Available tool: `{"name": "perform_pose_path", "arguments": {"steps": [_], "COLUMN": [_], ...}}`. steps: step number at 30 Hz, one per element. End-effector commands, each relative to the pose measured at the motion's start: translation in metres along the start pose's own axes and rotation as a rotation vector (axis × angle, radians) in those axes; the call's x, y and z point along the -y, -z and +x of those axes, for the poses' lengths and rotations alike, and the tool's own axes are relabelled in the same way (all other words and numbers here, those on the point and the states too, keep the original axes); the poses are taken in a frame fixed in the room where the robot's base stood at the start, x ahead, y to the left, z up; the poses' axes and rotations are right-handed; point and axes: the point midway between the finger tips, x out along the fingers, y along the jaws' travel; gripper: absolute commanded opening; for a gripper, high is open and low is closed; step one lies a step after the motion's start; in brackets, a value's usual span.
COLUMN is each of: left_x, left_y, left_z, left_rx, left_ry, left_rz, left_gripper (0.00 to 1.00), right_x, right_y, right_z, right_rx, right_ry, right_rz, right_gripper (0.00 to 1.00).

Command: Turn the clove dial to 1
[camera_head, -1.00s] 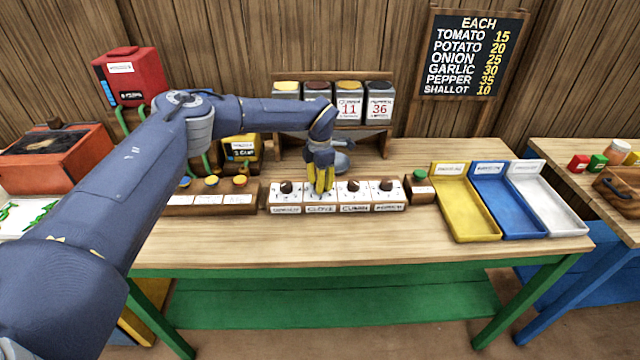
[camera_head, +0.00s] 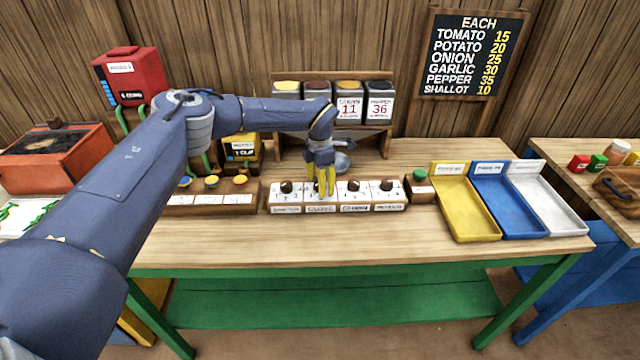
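The dial box (camera_head: 338,208) stands on the wooden table with several dark knobs on white plates in a row. The clove dial's label (camera_head: 321,209) is on the second section from the left; its knob is hidden behind my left gripper's fingers, so its setting cannot be read. My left gripper (camera_head: 321,188) points down over the clove section with its yellow fingers at the knob. I cannot tell whether they are closed on the knob. My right gripper is not in view.
Dark knobs stand close on both sides, the left one (camera_head: 286,187) and the cumin one (camera_head: 353,186). A spice rack (camera_head: 333,132) stands behind. The front table strip is clear.

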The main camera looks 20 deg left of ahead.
Motion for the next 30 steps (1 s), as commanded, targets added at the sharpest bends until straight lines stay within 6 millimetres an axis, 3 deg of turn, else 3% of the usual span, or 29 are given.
{"name": "perform_pose_path", "arguments": {"steps": [5, 18, 24, 30], "left_x": [-0.001, 0.0, 0.0, 0.0], "left_y": [-0.001, 0.0, 0.0, 0.0], "left_z": [-0.018, -0.091, -0.111, -0.118], "left_rx": [0.002, 0.002, 0.001, -0.001], "left_ry": [-0.002, -0.002, -0.001, 0.0], "left_rz": [0.0, 0.0, 0.0, 0.0], "left_gripper": [0.59, 0.59, 0.59, 0.59], "right_x": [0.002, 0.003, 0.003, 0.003], "right_y": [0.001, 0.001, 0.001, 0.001], "right_z": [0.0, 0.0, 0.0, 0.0], "right_rx": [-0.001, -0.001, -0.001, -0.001], "right_ry": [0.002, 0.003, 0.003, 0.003], "right_rz": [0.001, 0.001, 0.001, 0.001], "right_gripper": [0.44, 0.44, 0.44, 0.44]}}
